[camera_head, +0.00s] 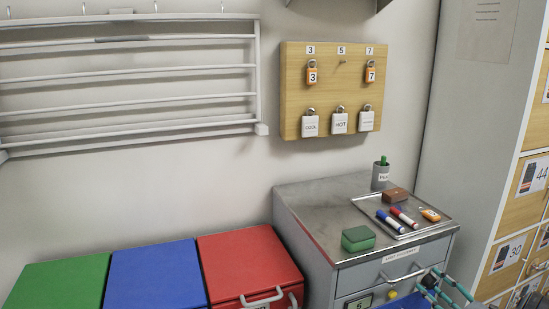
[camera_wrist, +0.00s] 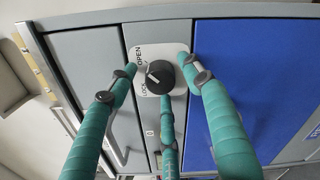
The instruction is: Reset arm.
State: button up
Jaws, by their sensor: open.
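My gripper (camera_head: 440,288) is at the lower right of the head view, in front of the grey drawer cabinet (camera_head: 325,258). In the wrist view its teal fingers (camera_wrist: 158,75) are open and spread around a black rotary knob (camera_wrist: 161,78). Nothing is held between them. The knob sits on a white plate (camera_wrist: 150,54) marked OPEN and LOCK, on a grey panel beside a blue panel (camera_wrist: 240,70). I cannot tell whether any finger touches the knob or plate.
Green, blue and red (camera_head: 248,262) lidded bins stand left. A padlock board (camera_head: 340,91) hangs above. Lockers (camera_head: 515,215) stand at right.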

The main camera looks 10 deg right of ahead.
jog(key=n+b, duration=0.1)
jog(key=n, duration=0.4)
jog(key=shift+f+b, duration=0.15)
jog(key=shift+b, duration=0.25)
jog(key=n+b, duration=0.1)
jog(key=n, duration=0.3)
jog(key=shift+n+b, duration=0.4)
jog(key=shift+s+d, duration=0.2)
jog(key=shift+s, duration=0.15)
jog(key=shift+s+d, duration=0.1)
jog(key=shift+s, duration=0.6)
